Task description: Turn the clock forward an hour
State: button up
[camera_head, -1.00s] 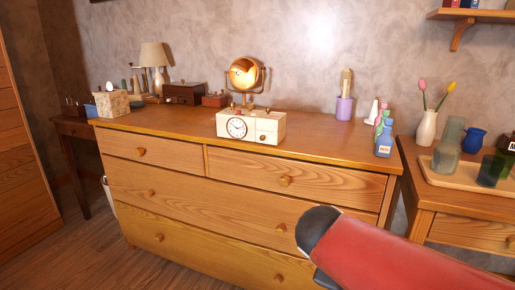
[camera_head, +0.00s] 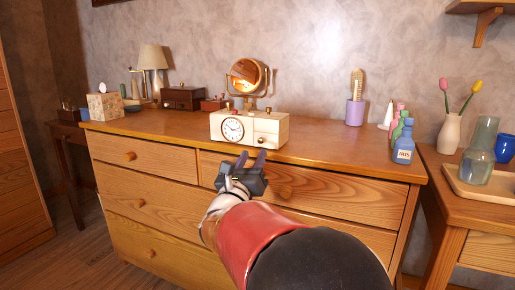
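A cream box-shaped clock (camera_head: 249,129) stands on the dresser top near its front edge. Its round white dial (camera_head: 233,130) is on the left of its front, and a small brass knob (camera_head: 262,140) is at the lower right. Small brass pieces show on its top. My gripper (camera_head: 252,158) is in front of the dresser, just below and in front of the clock, with its two dark fingers pointing up toward it. The fingers are apart with nothing between them, and no contact with the clock shows.
The wooden dresser (camera_head: 160,190) fills the middle. A round brass mirror (camera_head: 248,77) stands behind the clock. A purple cup with a brush (camera_head: 355,112) and several bottles, one blue (camera_head: 403,148), stand to the right. A tissue box (camera_head: 104,106) and lamp (camera_head: 154,58) are left.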

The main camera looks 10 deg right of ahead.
aim_at(260, 142)
jog(key=x, duration=0.5)
grip_shut()
